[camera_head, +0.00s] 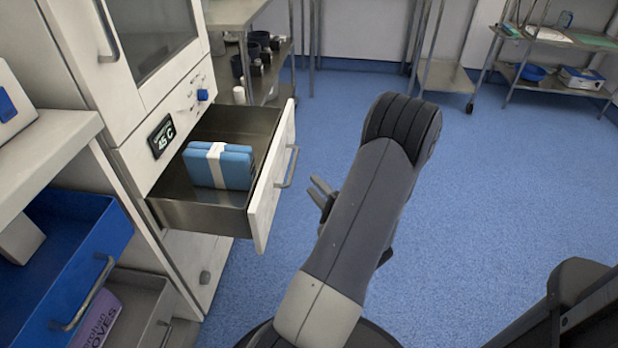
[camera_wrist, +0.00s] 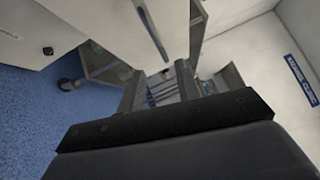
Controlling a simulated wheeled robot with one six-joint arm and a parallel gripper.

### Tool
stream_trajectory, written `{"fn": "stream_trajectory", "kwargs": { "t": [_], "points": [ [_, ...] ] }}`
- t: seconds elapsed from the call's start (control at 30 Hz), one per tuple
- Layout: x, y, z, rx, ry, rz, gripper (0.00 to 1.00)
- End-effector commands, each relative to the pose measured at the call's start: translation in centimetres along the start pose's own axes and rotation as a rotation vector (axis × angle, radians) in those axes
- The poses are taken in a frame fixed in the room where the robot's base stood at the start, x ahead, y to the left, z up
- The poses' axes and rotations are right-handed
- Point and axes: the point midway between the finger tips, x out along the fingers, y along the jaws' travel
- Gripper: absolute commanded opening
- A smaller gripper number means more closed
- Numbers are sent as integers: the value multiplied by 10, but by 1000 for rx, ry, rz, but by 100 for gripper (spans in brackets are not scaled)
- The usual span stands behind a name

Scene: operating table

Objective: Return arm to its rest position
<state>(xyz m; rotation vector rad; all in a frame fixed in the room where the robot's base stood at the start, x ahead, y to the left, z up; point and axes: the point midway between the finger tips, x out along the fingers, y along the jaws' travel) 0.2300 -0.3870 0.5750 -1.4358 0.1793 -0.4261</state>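My arm (camera_head: 365,210) is raised and bent in the middle of the head view, over the blue floor. My gripper (camera_head: 318,190) shows partly behind the arm's left side, with its two fingertips apart. It is to the right of the open drawer's front and clear of it. In the wrist view the gripper (camera_wrist: 160,84) shows beyond the dark wrist edge, with a gap between its fingers and nothing seen held. The rest of the gripper is hidden by the arm.
An open metal drawer (camera_head: 200,218) with a blue wrapped bundle (camera_head: 220,166) juts out at left, its handle (camera_head: 288,166) facing the arm. A blue drawer (camera_head: 75,255) is open at lower left. Steel shelves (camera_head: 545,60) stand at the back.

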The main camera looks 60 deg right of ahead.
Motion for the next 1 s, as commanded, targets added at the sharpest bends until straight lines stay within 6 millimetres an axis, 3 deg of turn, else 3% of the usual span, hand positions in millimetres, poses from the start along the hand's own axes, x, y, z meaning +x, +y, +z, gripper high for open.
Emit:
{"fn": "stream_trajectory", "kwargs": {
  "t": [0.57,1.0],
  "points": [
    [1,1,0,-1,-2,0,32],
    [67,2,1,-4,-6,-1,32]
  ]
}}
